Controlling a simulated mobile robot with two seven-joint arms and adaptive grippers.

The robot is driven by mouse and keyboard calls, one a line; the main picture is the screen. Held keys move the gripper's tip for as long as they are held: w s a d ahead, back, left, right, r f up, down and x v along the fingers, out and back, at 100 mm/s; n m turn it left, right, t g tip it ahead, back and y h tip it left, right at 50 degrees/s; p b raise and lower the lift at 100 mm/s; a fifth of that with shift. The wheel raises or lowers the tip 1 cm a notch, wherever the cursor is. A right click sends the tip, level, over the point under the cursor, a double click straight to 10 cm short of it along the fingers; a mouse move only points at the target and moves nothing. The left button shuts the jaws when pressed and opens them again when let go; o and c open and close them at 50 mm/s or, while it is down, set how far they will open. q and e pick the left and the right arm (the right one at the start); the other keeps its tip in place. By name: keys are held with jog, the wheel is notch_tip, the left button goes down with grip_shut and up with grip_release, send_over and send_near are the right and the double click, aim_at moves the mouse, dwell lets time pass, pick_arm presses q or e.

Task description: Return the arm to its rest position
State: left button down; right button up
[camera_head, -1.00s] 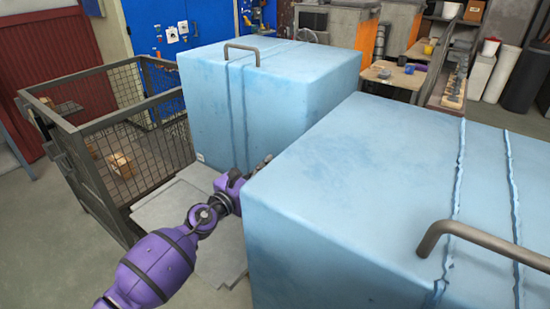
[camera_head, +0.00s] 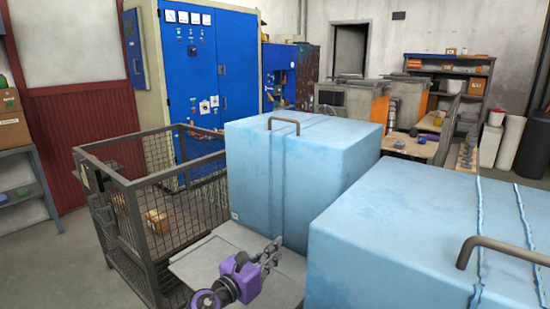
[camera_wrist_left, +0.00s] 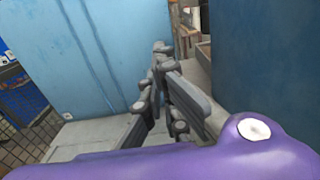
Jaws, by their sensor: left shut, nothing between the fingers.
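My left gripper (camera_head: 270,254) is a dark grey two-fingered gripper on a purple wrist. In the head view it is low in the middle, above a pale grey plate (camera_head: 206,262) between the two blue boxes. In the left wrist view its fingers (camera_wrist_left: 160,75) are closed together with nothing between them. The rear blue box (camera_head: 330,155) stands behind it, and the front blue box (camera_head: 385,235) stands to its right. Most of my left arm is below the head view's frame. My right gripper is not in view.
A wire mesh cage (camera_head: 175,262) with a small cardboard box (camera_head: 157,221) inside stands left of the gripper. Metal handles (camera_head: 284,120) stick up from both blue boxes. A blue cabinet (camera_head: 205,70) stands behind. Grey floor (camera_head: 70,260) is open at the left.

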pick_arm(q)
jog(key=s+a+f+n+y+p, duration=0.1)
jog(key=s+a+f+n+y, duration=0.3)
jog(key=s+n, duration=0.5)
jog(key=s+a+f+n+y+p, duration=0.15)
jog(key=s+a+f+n, duration=0.3)
jog(key=n, duration=0.95)
jog(key=s+a+f+n+y+p, duration=0.25)
jog(key=s+f+n, duration=0.25)
jog(key=s+n, duration=0.45)
jog(key=s+a+f+n+g+y, duration=0.1)
jog(key=s+a+f+n+g, duration=0.1)
jog(key=s, duration=0.7)
jog(key=s+a+f+n+g+p, duration=0.1)
jog(key=s+a+f+n, duration=0.2)
jog(key=s, duration=0.7)
jog(key=s+a+f+n+g+y+p, duration=0.1)
jog(key=s+f+n, duration=0.4)
jog(key=s, duration=0.5)
jog(key=shift+a+n+g+y, duration=0.35)
jog(key=shift+a+g, duration=0.45)
jog(key=shift+a, duration=0.2)
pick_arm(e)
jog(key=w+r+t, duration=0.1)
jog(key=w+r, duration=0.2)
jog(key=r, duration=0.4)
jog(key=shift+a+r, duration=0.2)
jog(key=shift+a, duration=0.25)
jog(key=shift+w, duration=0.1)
